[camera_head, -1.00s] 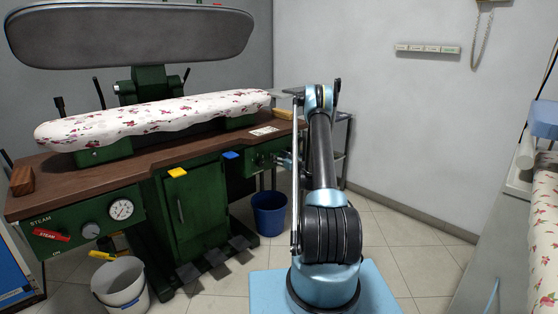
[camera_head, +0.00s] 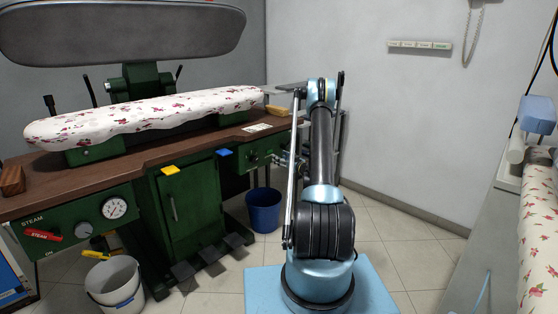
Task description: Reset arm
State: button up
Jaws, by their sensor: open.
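My arm stands on its light blue base in the lower middle of the head view and rises to a blue elbow. My gripper (camera_head: 288,161) shows small and partly hidden behind the arm, left of its upper link. It is open, and I see nothing held in it. It appears in front of the right end of the green press cabinet (camera_head: 190,208); I cannot tell the gap between them.
The steam press table (camera_head: 110,160) with its floral padded board (camera_head: 150,115) fills the left. A blue bin (camera_head: 264,212) and a white bucket (camera_head: 113,285) stand on the floor. Another floral board (camera_head: 540,235) is at the right edge. Tiled floor is clear right of my base.

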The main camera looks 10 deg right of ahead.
jog(key=s+a+r+g, duration=0.3)
jog(key=s+a+r, duration=0.2)
jog(key=s+r, duration=0.3)
jog(key=s+a+r+g, duration=0.3)
jog(key=s+a+r, duration=0.3)
jog(key=r, duration=0.4)
jog(key=s+r+m+g+h, duration=0.2)
jog(key=s+r+g+h, duration=0.15)
jog(key=s, duration=1.55)
jog(key=s+d+f+m+g+h, duration=0.1)
jog(key=s+d+f+h, duration=0.1)
jog(key=s, duration=0.9)
jog(key=s+d+f+m+g+h, duration=0.1)
jog(key=s+d+f+h, duration=0.1)
jog(key=s, duration=0.9)
jog(key=s+d+f+m+g+h, duration=0.1)
jog(key=s+d+f+m+h, duration=0.1)
jog(key=s, duration=0.9)
jog(key=shift+d+f, duration=0.75)
jog(key=shift+f, duration=0.2)
jog(key=shift+g, duration=0.25)
jog(key=shift+w+f, duration=0.2)
jog(key=shift+w, duration=0.25)
